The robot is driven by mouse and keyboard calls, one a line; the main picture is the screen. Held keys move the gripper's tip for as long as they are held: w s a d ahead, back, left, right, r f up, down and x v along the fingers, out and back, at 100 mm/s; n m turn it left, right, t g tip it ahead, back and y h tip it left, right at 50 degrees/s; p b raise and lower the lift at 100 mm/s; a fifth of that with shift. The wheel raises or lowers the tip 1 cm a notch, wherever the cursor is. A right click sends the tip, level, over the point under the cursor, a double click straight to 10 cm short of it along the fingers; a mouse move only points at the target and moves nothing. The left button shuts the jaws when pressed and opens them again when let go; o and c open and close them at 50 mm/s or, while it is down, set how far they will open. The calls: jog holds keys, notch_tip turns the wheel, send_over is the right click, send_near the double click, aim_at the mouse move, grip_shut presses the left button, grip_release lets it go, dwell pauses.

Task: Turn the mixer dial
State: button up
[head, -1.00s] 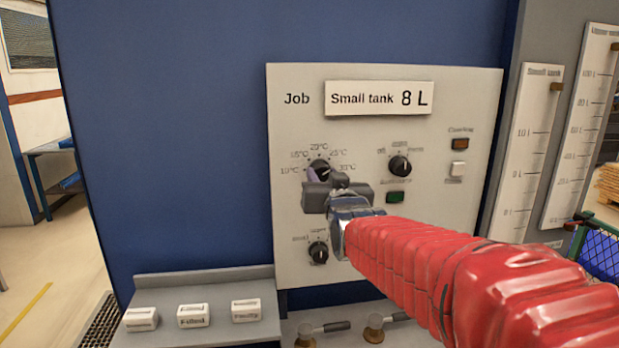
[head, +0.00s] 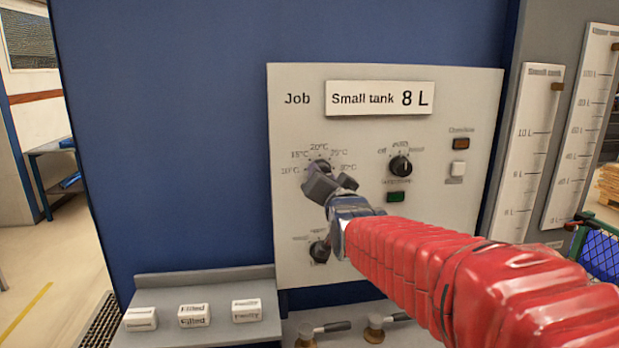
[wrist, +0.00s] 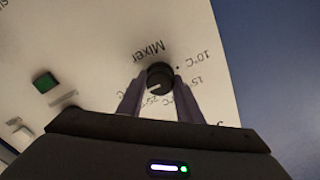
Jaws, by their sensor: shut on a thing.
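The mixer dial (head: 319,166) is a small black knob at the upper left of the pale panel, with temperature marks from 10°C to 30°C around it. In the wrist view the dial (wrist: 160,74) sits under the word "Mixer", and its white pointer line faces left and slightly down; I cannot tell exactly which mark it meets. My gripper (head: 322,176) is at the dial, rolled at a slant, and partly hides it in the head view. In the wrist view my gripper's fingers (wrist: 161,84) are shut on the dial from both sides.
Another knob (head: 319,251) is below. A shelf with several white labelled blocks (head: 194,315) and brass valves (head: 373,331) lie lower down.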

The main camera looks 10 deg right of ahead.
jog(key=shift+f, duration=0.2)
jog(key=o, duration=1)
jog(key=shift+r, duration=0.15)
jog(key=shift+o, duration=0.2)
jog(key=shift+s, duration=0.1)
jog(key=s, duration=1.3)
jog(key=shift+s, duration=0.3)
